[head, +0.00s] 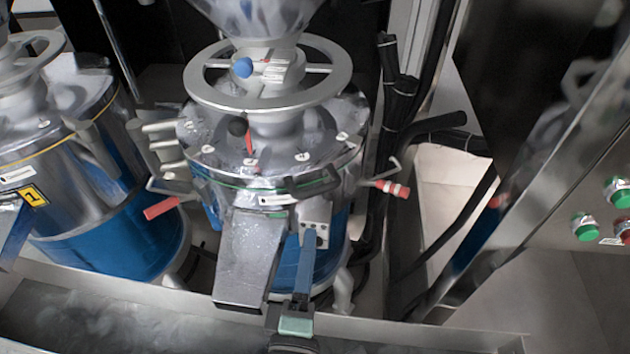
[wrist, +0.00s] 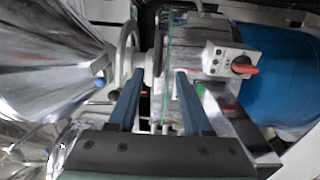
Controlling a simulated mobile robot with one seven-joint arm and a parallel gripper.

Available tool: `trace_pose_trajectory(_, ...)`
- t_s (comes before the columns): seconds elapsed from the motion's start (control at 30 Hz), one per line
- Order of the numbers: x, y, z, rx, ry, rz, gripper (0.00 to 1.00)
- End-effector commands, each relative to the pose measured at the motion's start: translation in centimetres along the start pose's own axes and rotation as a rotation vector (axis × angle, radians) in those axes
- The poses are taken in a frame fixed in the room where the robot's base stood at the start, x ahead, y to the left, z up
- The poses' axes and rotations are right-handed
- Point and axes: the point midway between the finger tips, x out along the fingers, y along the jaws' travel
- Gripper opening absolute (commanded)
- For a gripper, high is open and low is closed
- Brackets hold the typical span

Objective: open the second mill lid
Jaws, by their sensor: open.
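The second mill (head: 270,165) stands in the middle of the head view, with a silver upper body and a blue lower part. Its lid (head: 325,150) looks shut, with a green seam line below it and a dark handle (head: 312,186) at the front. A handwheel (head: 200,93) sits above the lid. My gripper (head: 308,238) is low in front of the mill, by the switch box. In the wrist view my gripper (wrist: 160,80) is open and empty, its blue fingers pointing at the mill. The green seam line (wrist: 169,55) shows between them. Contact cannot be told.
A hopper (head: 258,16) rises above the handwheel. A chute (head: 247,260) slopes down beside my gripper. The switch box (wrist: 222,60) with a red knob is close to the right finger. A mill marked 1 (head: 90,195) stands left. Cables (head: 398,100) and a button panel are right.

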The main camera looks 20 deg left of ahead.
Motion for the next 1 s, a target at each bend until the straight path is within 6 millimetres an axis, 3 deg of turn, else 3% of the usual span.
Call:
trace_pose_trajectory(0.6, 10.1, 0.5, 0.1, 0.008, -0.003, 0.004, 0.50)
trace_pose_trajectory(0.8, 11.9, 0.3, 0.1, 0.008, -0.003, 0.003, 0.50)
trace_pose_trajectory(1.0, 12.4, 0.2, 0.1, 0.008, -0.003, 0.002, 0.50)
